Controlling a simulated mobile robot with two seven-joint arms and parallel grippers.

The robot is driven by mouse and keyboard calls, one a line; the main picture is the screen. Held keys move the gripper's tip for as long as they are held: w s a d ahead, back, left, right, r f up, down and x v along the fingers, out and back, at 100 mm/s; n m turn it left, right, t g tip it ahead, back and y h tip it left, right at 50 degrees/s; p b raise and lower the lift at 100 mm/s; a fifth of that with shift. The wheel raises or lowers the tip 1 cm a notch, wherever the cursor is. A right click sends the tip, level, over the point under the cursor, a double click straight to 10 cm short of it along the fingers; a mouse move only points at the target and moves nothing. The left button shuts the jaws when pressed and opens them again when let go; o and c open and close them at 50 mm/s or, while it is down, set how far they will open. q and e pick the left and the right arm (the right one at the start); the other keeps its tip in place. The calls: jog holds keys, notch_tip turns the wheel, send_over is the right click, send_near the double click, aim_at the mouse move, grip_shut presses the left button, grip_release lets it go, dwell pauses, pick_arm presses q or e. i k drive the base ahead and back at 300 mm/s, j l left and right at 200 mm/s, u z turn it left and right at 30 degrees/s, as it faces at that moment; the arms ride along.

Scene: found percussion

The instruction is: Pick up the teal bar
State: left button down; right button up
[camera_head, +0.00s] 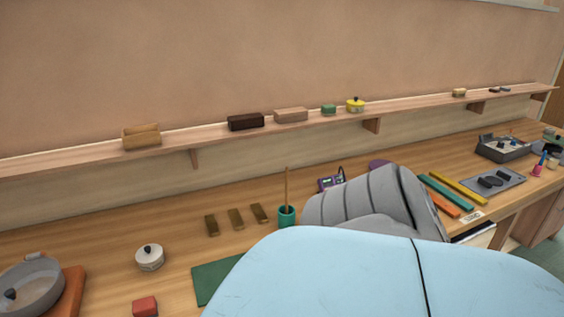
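The teal bar (447,192) lies flat on the workbench at the right. It lies between a yellow bar (458,189) and an orange bar (446,204), all slanting roughly the same way. The near-left end of the orange bar is partly hidden behind a grey and light-blue shape, likely my own arm, which fills the lower middle of the picture. Neither of my grippers shows, so I cannot tell where they are relative to the teal bar.
A grey tray with dark pieces (508,178) lies right of the bars, and a dark box (502,149) stands behind it. A green cup (286,216) holds an upright stick. A shelf (215,133) with several small boxes runs along the wall. The workbench's front edge is close to the bars.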

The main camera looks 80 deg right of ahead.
aim_at(446, 194)
jog(key=z, duration=3.6)
jog(key=u, duration=0.4)
jog(key=i+l+u, duration=0.15)
jog(key=u, duration=0.15)
jog(key=i+l+u, duration=0.1)
jog(key=l+u, duration=0.2)
jog(key=i+l+u, duration=0.1)
jog(key=l+u, duration=0.2)
jog(key=i+l+u, duration=0.2)
jog(key=l, duration=0.35)
jog(key=k+l+u, duration=0.15)
jog(key=l, duration=0.95)
jog(key=i+l+u, duration=0.1)
jog(key=l, duration=0.45)
jog(key=i, duration=0.05)
